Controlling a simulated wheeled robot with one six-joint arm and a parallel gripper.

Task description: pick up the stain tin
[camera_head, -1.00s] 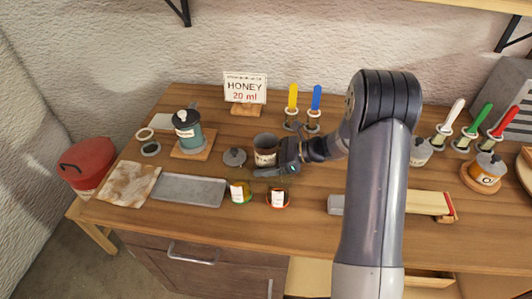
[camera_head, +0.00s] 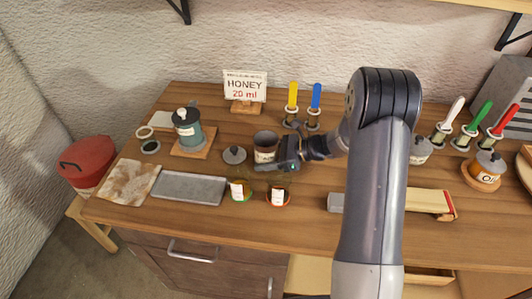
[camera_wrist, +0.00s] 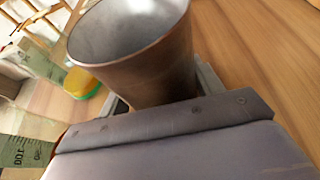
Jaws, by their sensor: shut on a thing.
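An open tin (camera_head: 265,144), dark grey-brown with a pale label, stands upright at the middle of the workbench; I take it for the stain tin, though its label is too small to read. In the wrist view the tin (camera_wrist: 150,55) fills the top middle, its rim open and its grey inside bare where it shows. My gripper (camera_head: 280,156) comes from the right and is shut on the tin, with the jaws on either side of its lower wall. Its base is hidden, so I cannot tell whether it touches the bench.
A round grey lid (camera_head: 234,155) lies just left of the tin. A teal pot (camera_head: 187,130), a grey tray (camera_head: 188,188) and a honey sign (camera_head: 245,87) are near. Brushes stand behind.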

